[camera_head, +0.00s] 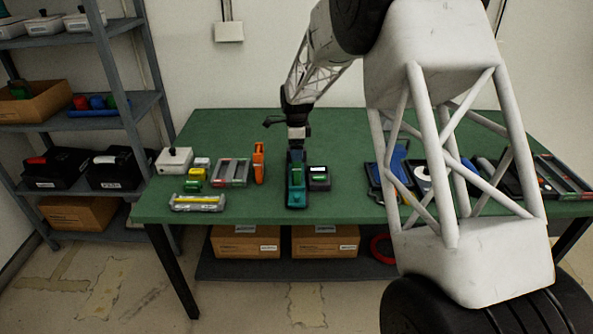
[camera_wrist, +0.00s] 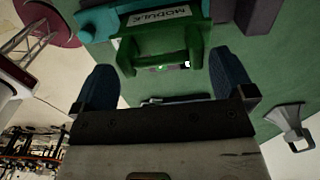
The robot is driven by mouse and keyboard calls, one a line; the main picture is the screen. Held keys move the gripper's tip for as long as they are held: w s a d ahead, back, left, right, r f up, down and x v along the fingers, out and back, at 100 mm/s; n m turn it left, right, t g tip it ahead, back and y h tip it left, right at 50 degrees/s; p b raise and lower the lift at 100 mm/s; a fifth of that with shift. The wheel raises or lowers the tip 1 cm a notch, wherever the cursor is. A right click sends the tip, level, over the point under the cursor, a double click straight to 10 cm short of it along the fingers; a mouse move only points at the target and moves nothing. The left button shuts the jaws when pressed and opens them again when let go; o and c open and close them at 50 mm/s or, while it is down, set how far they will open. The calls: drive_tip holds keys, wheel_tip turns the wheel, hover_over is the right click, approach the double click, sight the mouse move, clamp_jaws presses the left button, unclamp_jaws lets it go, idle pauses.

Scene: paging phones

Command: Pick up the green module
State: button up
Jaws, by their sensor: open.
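The green module (camera_wrist: 155,45) shows in the wrist view, with a white label reading MODULE and a U-shaped green handle. It sits against a teal body (camera_wrist: 101,22). In the head view that teal unit (camera_head: 297,199) stands near the middle of the green table, with the module small and partly hidden under my gripper (camera_head: 297,143). In the wrist view my gripper (camera_wrist: 165,68) is open, one dark finger on each side of the handle. The fingers appear apart from the handle, and nothing is held.
An orange tool (camera_head: 259,163) and a grey tray (camera_head: 232,172) stand to the left. The table (camera_head: 258,203) is bare between them and the teal unit.

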drive_tip(key=shift+f, duration=1.85)
drive_tip(key=c, duration=1.2)
drive_tip(key=shift+r, duration=0.1)
drive_tip(key=shift+r, duration=4.95)
